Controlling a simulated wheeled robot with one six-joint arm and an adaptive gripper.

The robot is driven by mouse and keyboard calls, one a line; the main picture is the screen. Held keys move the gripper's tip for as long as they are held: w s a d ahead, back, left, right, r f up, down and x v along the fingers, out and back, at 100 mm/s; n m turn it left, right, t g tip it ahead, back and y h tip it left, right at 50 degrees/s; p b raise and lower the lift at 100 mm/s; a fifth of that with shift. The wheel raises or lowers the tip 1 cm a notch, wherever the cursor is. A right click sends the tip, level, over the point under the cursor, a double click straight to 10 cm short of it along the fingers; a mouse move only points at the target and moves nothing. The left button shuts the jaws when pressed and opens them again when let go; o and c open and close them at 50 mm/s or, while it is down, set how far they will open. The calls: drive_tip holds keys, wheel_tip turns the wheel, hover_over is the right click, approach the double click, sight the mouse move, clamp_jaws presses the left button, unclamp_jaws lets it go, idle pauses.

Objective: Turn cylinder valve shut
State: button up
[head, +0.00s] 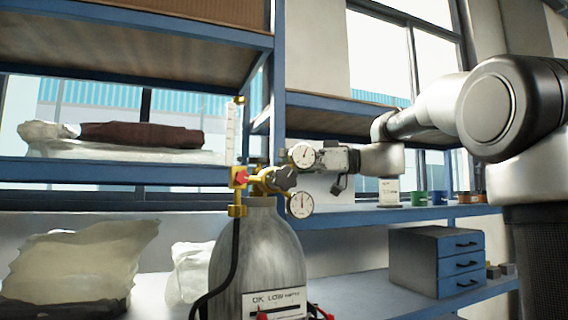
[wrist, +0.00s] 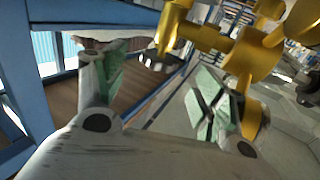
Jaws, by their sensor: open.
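The grey gas cylinder (head: 258,255) stands upright on the lower shelf, with a white label on its front. Brass valve fittings (head: 262,186) sit on its top, with two round white gauges (head: 301,204) on their right. A dark grey lobed knob (head: 286,178) shows in front of the brass. My gripper (head: 325,160) reaches in from the right, partly hidden by the upper gauge. In the wrist view, my gripper (wrist: 160,78) is open, its green-padded fingers apart. Brass fittings (wrist: 205,38) lie ahead of and close to the right finger; contact cannot be told.
Blue shelving (head: 140,172) surrounds the cylinder, with wrapped bundles (head: 140,136) on the left. A drawer cabinet (head: 437,260) stands to the right, below small coloured jars (head: 430,198). A black hose (head: 233,265) hangs down the cylinder's left side.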

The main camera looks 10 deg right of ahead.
sight(258, 161)
drive_tip(key=w+f+g, duration=0.1)
drive_tip(key=w+f, duration=0.1)
drive_tip(key=w, duration=0.4)
drive_tip(key=s+a+n+g, duration=0.1)
drive_tip(key=a+g, duration=0.1)
drive_tip(key=s+a+r+n+g, duration=0.1)
drive_tip(key=a+n+g, duration=0.1)
drive_tip(key=a, duration=0.1)
drive_tip(key=s+a+r+n+g, duration=0.1)
drive_tip(key=s+a, duration=0.1)
drive_tip(key=shift+s+a+r+g, duration=0.1)
drive_tip(key=shift+a+r+g, duration=0.05)
drive_tip(key=shift+g, duration=0.25)
